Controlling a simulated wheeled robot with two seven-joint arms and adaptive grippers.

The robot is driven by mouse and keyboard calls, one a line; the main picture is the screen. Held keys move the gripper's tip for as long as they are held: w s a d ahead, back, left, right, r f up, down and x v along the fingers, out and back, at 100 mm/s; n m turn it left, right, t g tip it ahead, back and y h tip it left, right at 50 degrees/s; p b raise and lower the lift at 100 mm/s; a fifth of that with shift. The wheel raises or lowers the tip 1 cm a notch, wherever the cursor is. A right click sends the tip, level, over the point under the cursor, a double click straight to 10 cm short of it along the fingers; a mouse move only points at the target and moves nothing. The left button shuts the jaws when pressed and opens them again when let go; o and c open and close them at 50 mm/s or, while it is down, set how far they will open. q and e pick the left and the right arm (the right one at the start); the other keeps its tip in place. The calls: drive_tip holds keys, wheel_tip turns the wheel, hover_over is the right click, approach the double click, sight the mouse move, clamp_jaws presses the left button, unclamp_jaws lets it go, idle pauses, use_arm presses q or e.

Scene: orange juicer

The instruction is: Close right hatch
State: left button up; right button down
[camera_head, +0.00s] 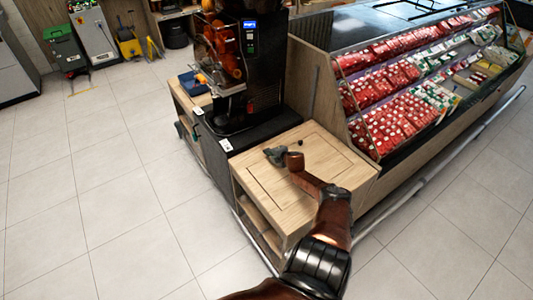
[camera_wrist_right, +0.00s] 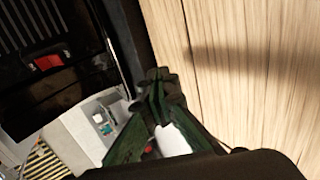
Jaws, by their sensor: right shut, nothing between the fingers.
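The right hatch (camera_head: 280,180) shows in the head view as a square outlined panel in the light wooden counter top, right of the juicer. It looks flat and level with the counter around it; part of it is hidden under my right arm. My right gripper (camera_head: 274,155) is over the back part of the counter top, near the juicer side. In the right wrist view its fingers (camera_wrist_right: 158,78) are together and empty, beside the pale wooden surface (camera_wrist_right: 235,60). I cannot tell whether they touch the wood. My left gripper is not in view.
The black juicer (camera_head: 262,60) with oranges stands left of the counter. A chilled display (camera_head: 400,95) full of red packs borders the counter at the right. Open shelves (camera_head: 258,225) lie below the counter top. The tiled floor at left is clear.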

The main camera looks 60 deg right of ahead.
idle(0.3)
drive_tip(key=shift+r+p, duration=0.5)
drive_tip(key=shift+r, duration=0.05)
wheel_tip(320, 180, up, 13)
drive_tip(key=p, duration=0.5)
